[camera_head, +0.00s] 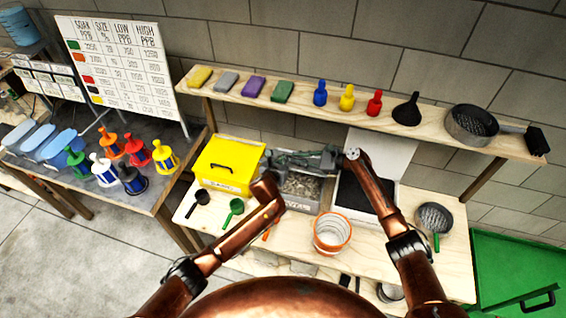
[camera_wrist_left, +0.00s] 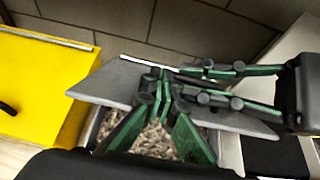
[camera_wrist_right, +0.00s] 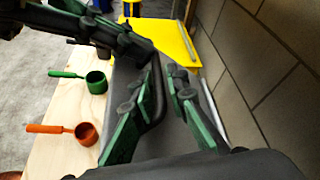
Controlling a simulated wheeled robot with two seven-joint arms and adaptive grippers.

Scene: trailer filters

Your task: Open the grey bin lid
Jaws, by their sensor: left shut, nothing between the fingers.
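The grey bin (camera_head: 302,205) stands on the bench, with gravel showing inside. Its grey lid (camera_wrist_left: 112,82) is raised and tilted above the gravel, so the front is partly uncovered. A dark curved handle (camera_wrist_right: 158,95) on the lid lies between the fingers of my right gripper (camera_wrist_right: 165,75); whether they press on it I cannot tell. My left gripper (camera_wrist_left: 157,78) is shut and empty, with its tips close to the lid and to the right gripper's fingers. In the head view both grippers overlap above the bin and hide much of the lid.
A yellow bin (camera_head: 228,165) with its lid down stands left of the grey bin. A white bucket with an orange rim (camera_head: 332,232) stands in front. Green (camera_wrist_right: 95,82) and orange (camera_wrist_right: 85,133) scoops lie on the bench. A shelf (camera_head: 300,103) with several items runs behind and above.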

